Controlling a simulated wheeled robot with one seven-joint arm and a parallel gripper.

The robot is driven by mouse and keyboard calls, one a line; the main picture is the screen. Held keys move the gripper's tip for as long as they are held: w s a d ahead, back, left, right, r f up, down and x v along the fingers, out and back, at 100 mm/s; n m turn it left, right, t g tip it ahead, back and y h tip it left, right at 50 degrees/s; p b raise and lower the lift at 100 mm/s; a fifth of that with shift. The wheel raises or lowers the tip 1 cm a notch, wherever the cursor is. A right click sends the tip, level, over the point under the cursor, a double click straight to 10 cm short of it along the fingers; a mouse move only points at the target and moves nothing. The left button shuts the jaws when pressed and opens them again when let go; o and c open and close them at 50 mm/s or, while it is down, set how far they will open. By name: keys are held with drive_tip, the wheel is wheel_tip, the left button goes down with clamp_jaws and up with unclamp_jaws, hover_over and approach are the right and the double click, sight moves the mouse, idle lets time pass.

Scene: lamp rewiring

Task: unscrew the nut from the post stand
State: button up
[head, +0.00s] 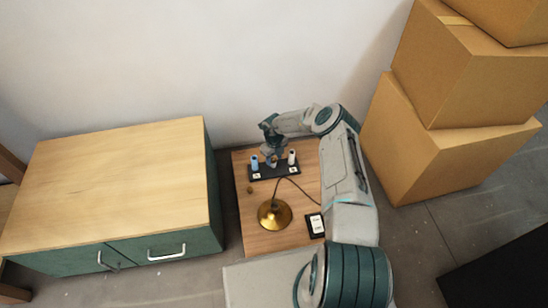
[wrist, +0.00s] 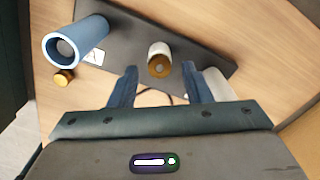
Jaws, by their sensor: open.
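The dark post stand (head: 274,172) sits on the small wooden table; its base (wrist: 125,35) also shows in the wrist view. A brass nut (wrist: 158,68) shows at the near end of the pale middle post (wrist: 159,48). My gripper (wrist: 158,72) is open and empty, one finger on each side of this post. I cannot tell whether the fingers touch it. In the head view my gripper (head: 272,157) is over the middle of the stand and hides most of that post. A second small brass piece (wrist: 63,77) lies on the table beside the stand; it also shows in the head view (head: 250,189).
A blue tube (head: 255,163) stands at the stand's left end and a white one (head: 291,158) at its right end. A brass lamp base (head: 274,214) with a dark cable is in front. A card (head: 316,225) lies to its right. A cabinet (head: 110,190) stands left, boxes (head: 440,130) right.

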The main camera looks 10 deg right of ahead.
drive_tip(key=c, duration=0.9)
drive_tip(key=shift+f+n+b, duration=0.25)
drive_tip(key=shift+n+b, duration=0.65)
drive_tip(key=shift+b, duration=0.15)
drive_tip(key=shift+c, duration=0.2)
drive_tip(key=n+b, duration=0.1)
drive_tip(key=n, duration=0.1)
drive_tip(key=n+b, duration=0.1)
drive_tip(key=n, duration=0.1)
drive_tip(key=shift+w+d+r+n, duration=0.1)
drive_tip(key=shift+w+r+n, duration=0.05)
drive_tip(key=shift+n, duration=0.15)
drive_tip(key=shift+r+n+b, duration=0.15)
drive_tip(key=shift+n+b, duration=0.25)
drive_tip(key=shift+n, duration=0.4)
drive_tip(key=shift+n+b, duration=0.4)
drive_tip(key=shift+n, duration=0.4)
drive_tip(key=n+b, duration=0.1)
drive_tip(key=n, duration=0.3)
drive_tip(key=shift+w, duration=0.15)
drive_tip(key=shift+n, duration=1.2)
